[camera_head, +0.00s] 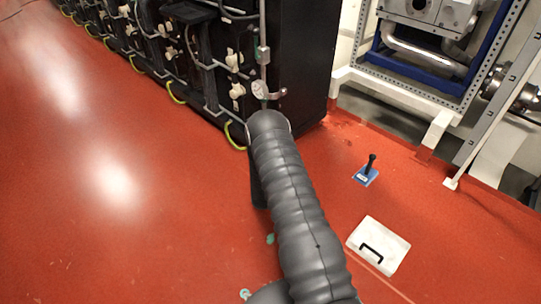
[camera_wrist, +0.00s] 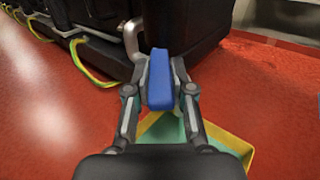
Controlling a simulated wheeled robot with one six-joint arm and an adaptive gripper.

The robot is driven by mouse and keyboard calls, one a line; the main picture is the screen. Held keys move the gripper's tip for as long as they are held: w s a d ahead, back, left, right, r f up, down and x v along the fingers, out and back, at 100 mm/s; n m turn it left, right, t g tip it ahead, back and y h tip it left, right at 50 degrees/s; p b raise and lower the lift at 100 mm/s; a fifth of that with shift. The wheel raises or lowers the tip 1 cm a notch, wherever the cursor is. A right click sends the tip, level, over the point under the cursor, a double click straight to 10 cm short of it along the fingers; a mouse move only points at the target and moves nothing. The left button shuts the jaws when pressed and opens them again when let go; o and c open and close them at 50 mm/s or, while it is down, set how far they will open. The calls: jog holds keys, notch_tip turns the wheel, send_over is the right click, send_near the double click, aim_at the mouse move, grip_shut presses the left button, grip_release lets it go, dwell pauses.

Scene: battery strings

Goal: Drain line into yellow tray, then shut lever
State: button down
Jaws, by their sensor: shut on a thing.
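My gripper (camera_wrist: 160,84) has both fingers closed on a blue handle (camera_wrist: 160,92), which looks like the lever. A light grey pipe bend (camera_wrist: 133,36) shows just behind it. The yellow tray (camera_wrist: 229,139) lies on the floor below my gripper, partly hidden by the fingers and wrist. Its inside looks green; I cannot tell whether liquid is in it or flowing. In the head view a vertical pipe (camera_head: 263,28) with fittings runs down the rack's corner. My arm hides the gripper, blue handle and tray there.
Black battery racks (camera_head: 302,60) with yellow-green cables stand along the back. A blue pad with a black upright grip (camera_head: 367,175) and a white plate with a black handle (camera_head: 378,246) are on the red floor at right. The floor at left is clear.

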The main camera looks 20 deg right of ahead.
jog(key=shift+w, duration=0.1)
jog(key=c, duration=1)
grip_release()
jog(key=v, duration=1.2)
jog(key=shift+c, duration=0.3)
